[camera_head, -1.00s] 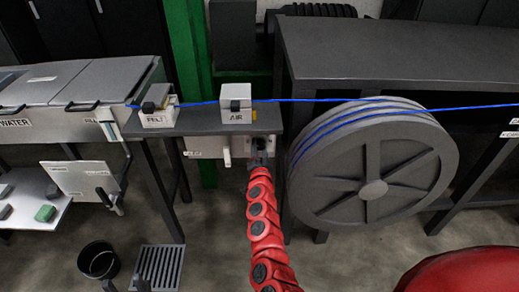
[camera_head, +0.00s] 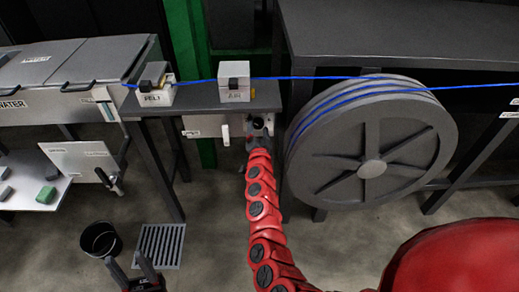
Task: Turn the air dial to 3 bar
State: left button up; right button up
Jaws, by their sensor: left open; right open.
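The air panel (camera_head: 205,127) is a pale plate under the bench shelf, below the white box marked AIR (camera_head: 236,95). A dark round knob that looks like the air dial (camera_head: 259,124) shows near its right end; its scale and pointer are too small to read. My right gripper (camera_head: 259,138), at the end of the red arm, is open just below the knob. I cannot tell whether it touches the knob. My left gripper (camera_head: 131,262) is open and empty at the bottom left, over the floor, far from the dial.
A white lever (camera_head: 225,135) hangs just left of the dial. A blue cable (camera_head: 300,78) runs through the FELT box (camera_head: 155,92) and the AIR box to a large grey reel (camera_head: 372,165) close at the right. A black bucket (camera_head: 101,239) and a floor grate (camera_head: 160,245) lie below.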

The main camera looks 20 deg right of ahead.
jog(key=b+v, duration=0.1)
jog(key=v, duration=1.5)
jog(key=shift+s+b, duration=0.3)
jog(key=shift+b, duration=0.05)
